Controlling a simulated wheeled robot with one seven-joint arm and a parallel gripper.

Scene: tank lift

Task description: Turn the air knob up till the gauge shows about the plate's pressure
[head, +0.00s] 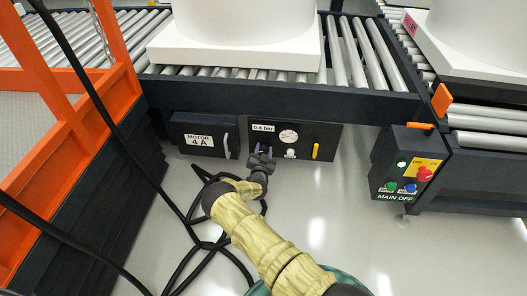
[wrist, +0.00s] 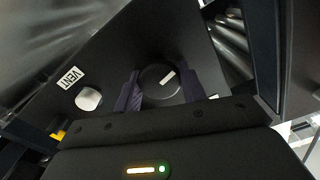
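The black air knob (wrist: 158,92), with a white pointer mark slanting to the upper right, sits between my gripper's two fingers in the wrist view. The fingers of my gripper (wrist: 161,88) lie close along both its sides; whether they press on it I cannot tell. In the head view my gripper (head: 262,154) is at the dark panel (head: 325,137) and hides the knob. The round white gauge (head: 289,136) is just right of and above my gripper; its needle is too small to read. The plate (head: 263,127) reads 0.4 bar.
A white knob (wrist: 88,98) sits beside a VENT label (wrist: 73,77). A yellow lever (head: 316,151) is further right on the panel. The MOTOR 4A box (head: 199,138) is left. Black cables (head: 190,222) lie on the floor below. The roller conveyor (head: 350,55) carries a white tank above.

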